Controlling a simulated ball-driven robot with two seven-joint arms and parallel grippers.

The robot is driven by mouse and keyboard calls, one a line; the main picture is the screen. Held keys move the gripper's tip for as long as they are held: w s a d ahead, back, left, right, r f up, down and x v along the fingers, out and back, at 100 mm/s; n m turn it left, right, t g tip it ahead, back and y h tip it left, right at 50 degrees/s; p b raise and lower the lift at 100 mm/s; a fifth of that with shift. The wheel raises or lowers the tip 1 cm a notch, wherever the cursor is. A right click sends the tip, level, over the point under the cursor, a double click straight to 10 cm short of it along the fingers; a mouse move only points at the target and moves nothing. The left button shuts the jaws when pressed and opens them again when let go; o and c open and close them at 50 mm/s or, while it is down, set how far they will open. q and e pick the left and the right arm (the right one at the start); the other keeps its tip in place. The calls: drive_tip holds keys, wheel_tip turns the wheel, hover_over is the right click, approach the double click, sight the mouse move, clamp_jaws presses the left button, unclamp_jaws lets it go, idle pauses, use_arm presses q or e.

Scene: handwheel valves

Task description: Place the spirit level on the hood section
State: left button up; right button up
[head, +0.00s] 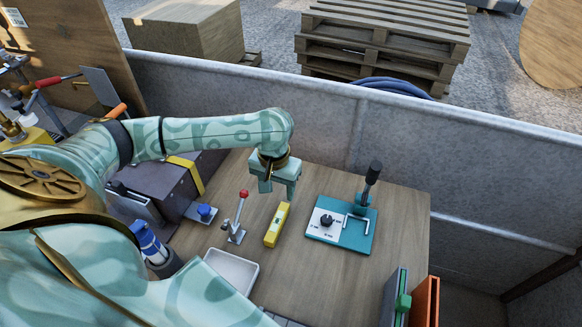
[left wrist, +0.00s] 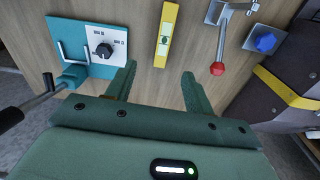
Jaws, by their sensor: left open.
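The yellow spirit level (head: 277,224) lies on the wooden table, with a green vial in its middle. It also shows in the left wrist view (left wrist: 166,22), just beyond the fingertips. My left gripper (head: 279,192) hangs above the table behind the level, open and empty. Its two fingers point toward the level in the left wrist view (left wrist: 158,72), apart from it. A dark box-like piece with a yellow band (head: 178,185) stands to the left on the table, partly behind my arm. I cannot tell for sure whether it is the hood section.
A red-knobbed toggle clamp (head: 236,222) stands just left of the level, with a blue knob (head: 205,211) beyond. A teal panel (head: 345,233) with a dial and dark lever lies to the right. A pale tray (head: 231,270) is in front. A grey wall (head: 330,120) closes the back.

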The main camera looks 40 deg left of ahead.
use_arm(q)
drive_tip(key=b, duration=0.5)
hover_over(277, 221)
drive_tip(key=shift+n, duration=0.3)
wheel_tip(277, 221, down, 10)
drive_tip(key=shift+s+f, duration=0.1)
drive_tip(key=shift+s, duration=0.05)
drive_tip(key=shift+f, duration=0.35)
wheel_tip(277, 221, down, 5)
drive_tip(key=b, duration=0.2)
drive_tip(key=shift+b, duration=0.4)
drive_tip(key=shift+r, duration=0.15)
drive_tip(key=shift+c, duration=0.6)
clamp_jaws()
use_arm(e)
wheel_tip(277, 221, down, 8)
drive_tip(key=s, duration=0.2)
drive_tip(key=shift+a, duration=0.2)
